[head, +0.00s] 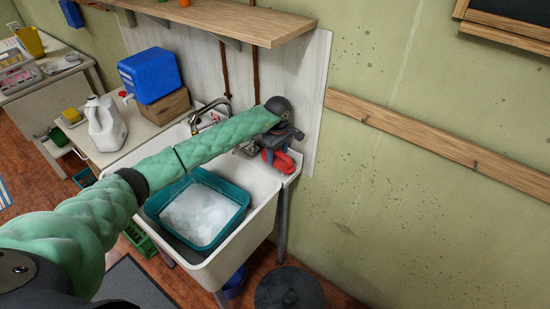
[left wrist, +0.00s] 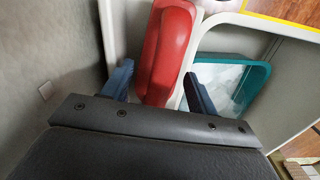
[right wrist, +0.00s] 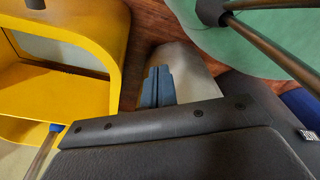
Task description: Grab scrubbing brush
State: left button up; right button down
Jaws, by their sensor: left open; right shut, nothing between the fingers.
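The scrubbing brush, a red rounded handle-like thing (head: 284,161), lies on the right rim of the white sink under my left gripper (head: 270,150). In the left wrist view the red brush (left wrist: 167,50) shows between the two open blue fingers (left wrist: 158,85), with the left finger close beside it. Its bristles are hidden, and I see no grip on it. My right gripper (right wrist: 158,85) is shut and empty in the right wrist view, and it is not seen in the head view.
The white sink (head: 270,208) holds a teal basin (head: 158,209) of suds; a faucet (head: 212,108) stands at its back. A wooden shelf (head: 215,20) hangs above. A white jug (head: 105,124) and blue container (head: 150,74) stand left. A large yellow thing (right wrist: 70,95) is close to my right gripper.

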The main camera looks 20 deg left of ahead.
pick_arm(q)
notch_tip(320, 180, down, 2)
jog(key=shift+f, duration=0.1)
jog(key=shift+c, duration=0.9)
jog(key=c, duration=0.5)
